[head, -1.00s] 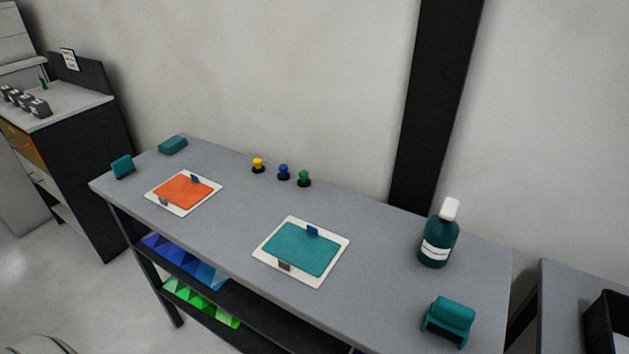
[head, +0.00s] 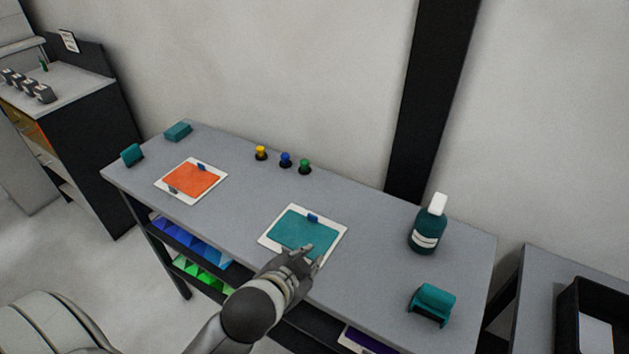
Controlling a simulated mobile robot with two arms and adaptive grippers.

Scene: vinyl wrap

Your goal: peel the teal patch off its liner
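The teal patch (head: 298,229) lies flat on its white liner (head: 270,238) on the grey table. A small blue tab (head: 313,218) stands at its far edge. My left gripper (head: 306,252) is over the near right part of the patch and liner and hides the near tab. Its fingers are small and dark in this view; I cannot tell whether they are apart or touching the patch. My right gripper is not in view.
An orange patch (head: 193,179) on a white liner lies to the left. Yellow (head: 261,153), blue (head: 286,159) and green (head: 305,166) knobs stand at the back. A teal bottle (head: 428,226) and teal dispenser (head: 433,304) stand at right. Teal blocks (head: 178,131) sit at far left.

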